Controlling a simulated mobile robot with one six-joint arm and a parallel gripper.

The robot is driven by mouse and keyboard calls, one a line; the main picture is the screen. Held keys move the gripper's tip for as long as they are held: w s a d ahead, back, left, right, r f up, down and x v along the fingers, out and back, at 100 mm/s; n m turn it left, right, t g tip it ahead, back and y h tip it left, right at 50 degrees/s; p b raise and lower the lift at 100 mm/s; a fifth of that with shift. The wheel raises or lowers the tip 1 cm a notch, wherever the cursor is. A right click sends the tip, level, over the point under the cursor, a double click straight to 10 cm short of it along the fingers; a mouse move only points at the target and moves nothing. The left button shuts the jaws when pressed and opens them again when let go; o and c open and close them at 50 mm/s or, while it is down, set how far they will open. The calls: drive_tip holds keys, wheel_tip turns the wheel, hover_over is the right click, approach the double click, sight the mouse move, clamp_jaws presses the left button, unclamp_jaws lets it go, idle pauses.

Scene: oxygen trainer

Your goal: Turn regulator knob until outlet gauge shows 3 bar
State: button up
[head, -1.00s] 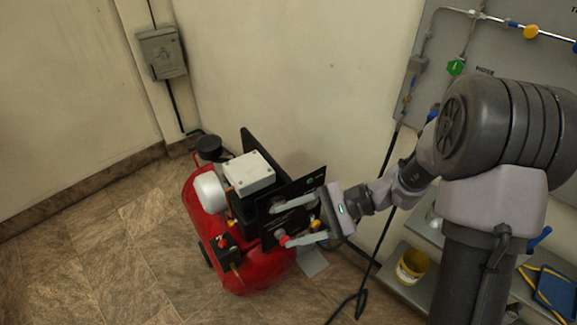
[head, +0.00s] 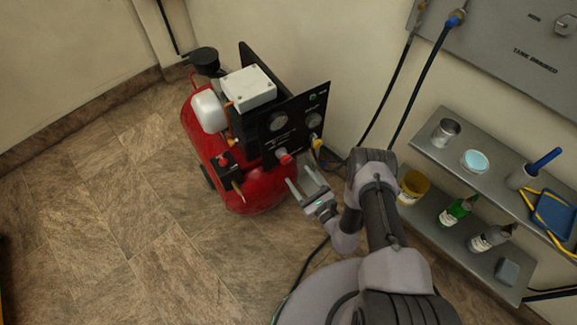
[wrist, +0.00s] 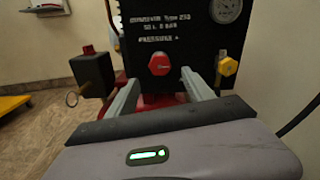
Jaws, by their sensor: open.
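The red knob (head: 285,158) sticks out of the lower part of the compressor's black panel (head: 297,107). In the wrist view the red knob (wrist: 159,64) sits under a "PRESSURE +" label. My gripper (head: 297,171) is open and empty, in front of the panel. In the wrist view its fingertips (wrist: 160,80) point at the panel, one on each side of the red knob and apart from it. Two round gauges sit higher up, a left one (head: 279,121) and a right one (head: 314,120). The right gauge (wrist: 226,10) is cut off in the wrist view. Neither reading is legible.
A yellow knob (head: 317,143) sits right of the red one, close to my right finger's line. A black box with a red button (wrist: 93,72) juts out at left. The red tank (head: 250,195) stands under the panel. Shelves (head: 445,150) with bottles stand at right.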

sight(287, 161)
drive_tip(key=b+x, duration=0.2)
drive_tip(key=x, duration=0.5)
drive_tip(key=shift+w+a, duration=0.2)
drive_tip(key=shift+w, duration=0.1)
